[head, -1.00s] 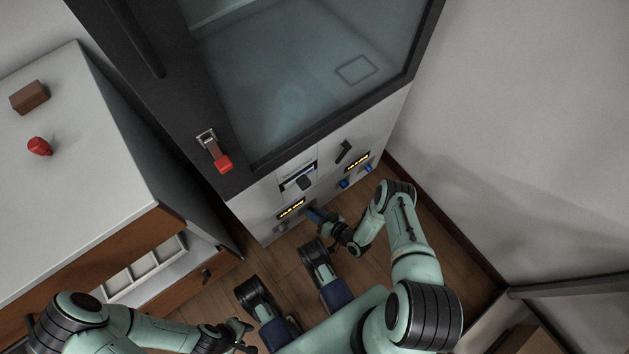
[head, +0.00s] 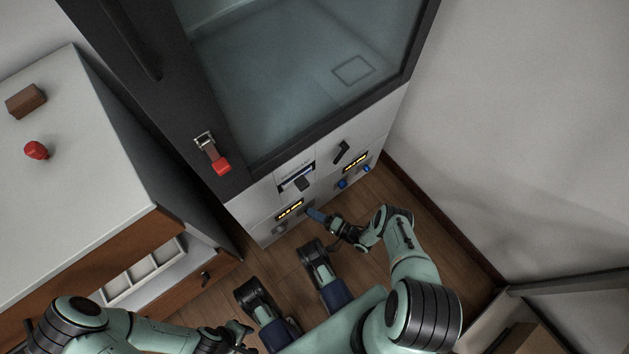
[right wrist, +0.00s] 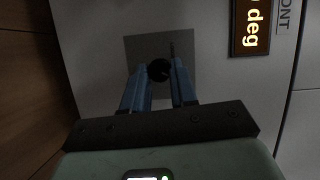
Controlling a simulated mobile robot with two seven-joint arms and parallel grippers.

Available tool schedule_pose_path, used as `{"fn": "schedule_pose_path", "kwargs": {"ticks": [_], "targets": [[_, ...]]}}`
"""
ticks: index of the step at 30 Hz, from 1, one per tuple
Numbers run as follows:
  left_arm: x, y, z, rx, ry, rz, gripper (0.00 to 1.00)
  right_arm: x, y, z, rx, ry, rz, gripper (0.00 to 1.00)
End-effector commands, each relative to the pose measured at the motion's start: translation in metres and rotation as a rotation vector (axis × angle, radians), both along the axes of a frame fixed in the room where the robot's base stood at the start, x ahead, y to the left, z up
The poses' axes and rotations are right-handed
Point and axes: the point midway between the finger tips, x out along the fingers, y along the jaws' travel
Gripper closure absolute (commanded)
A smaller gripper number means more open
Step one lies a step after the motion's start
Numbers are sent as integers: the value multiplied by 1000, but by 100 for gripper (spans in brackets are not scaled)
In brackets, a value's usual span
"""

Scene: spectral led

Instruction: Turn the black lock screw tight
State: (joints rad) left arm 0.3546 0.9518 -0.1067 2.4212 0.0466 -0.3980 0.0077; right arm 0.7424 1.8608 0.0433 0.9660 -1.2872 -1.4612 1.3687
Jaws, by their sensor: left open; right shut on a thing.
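The black lock screw (right wrist: 159,69) is a small dark round knob on a grey square plate in the right wrist view. My right gripper (right wrist: 160,75) has its two blue fingers on either side of it and is shut on it. In the head view, my right gripper (head: 314,214) is at the lower front of the cabinet, and its fingers and wrist hide the screw there. My left gripper (head: 246,334) is open and empty, low in the head view, away from the cabinet.
The cabinet front (head: 262,215) carries lit displays (head: 290,210), blue knobs (head: 342,184) and a black handle (head: 341,152). A red-tipped latch (head: 220,164) is on the door frame. A bench (head: 80,170) stands at left; a wall (head: 530,130) is at right.

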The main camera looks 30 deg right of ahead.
Motion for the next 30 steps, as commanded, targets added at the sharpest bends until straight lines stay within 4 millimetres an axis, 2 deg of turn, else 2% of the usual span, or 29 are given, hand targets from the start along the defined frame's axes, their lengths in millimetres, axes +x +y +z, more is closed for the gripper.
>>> {"fn": "schedule_pose_path", "kwargs": {"ticks": [12, 30], "targets": [[0, 0, 0, 0, 0, 0, 57, -1, 1, -4, 284, 24, 1, 100], [0, 0, 0, 0, 0, 0, 57, -1, 1, -4, 377, 32, -1, 100]]}}
